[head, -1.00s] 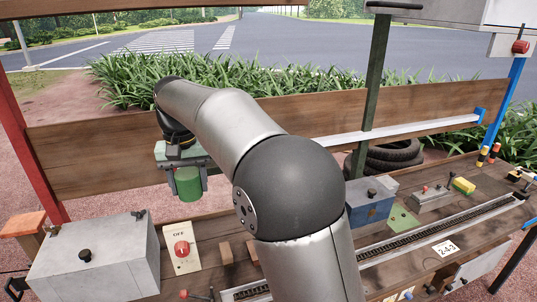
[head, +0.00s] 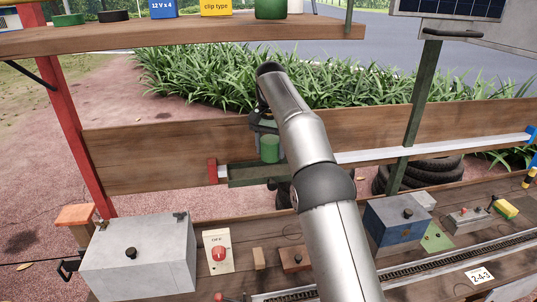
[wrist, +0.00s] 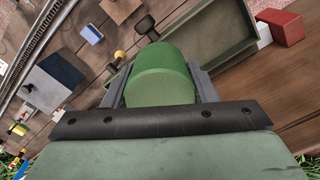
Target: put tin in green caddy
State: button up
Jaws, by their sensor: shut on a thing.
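My gripper (wrist: 160,88) is shut on a green tin (wrist: 161,75), which sits between its two fingers in the wrist view. The tin (head: 270,149) also shows in the head view, in front of the long wooden board. The green caddy (head: 243,173) is a long, shallow dark-green tray on the rail along that board. In the head view the tin appears just above the caddy, its lower end overlapping the rim. The caddy (wrist: 235,50) lies beyond the tin in the wrist view. I cannot tell whether they touch. My arm hides the caddy's right part.
A red block (head: 212,171) stands at the caddy's left end. A grey box (head: 138,258), a switch panel (head: 218,252) and a blue-grey box (head: 398,225) stand on the bench below. The upper shelf (head: 180,40) holds several items, including another green can (head: 270,8).

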jog(key=p, duration=0.3)
send_over(268, 173)
notch_tip(268, 173, down, 4)
jog(key=shift+f, duration=0.25)
jog(key=shift+f+b, duration=0.3)
jog(key=shift+f, duration=1.35)
jog(key=shift+f, duration=0.15)
jog(key=o, duration=1.1)
jog(key=shift+c, duration=0.2)
jog(key=shift+r, duration=2.1)
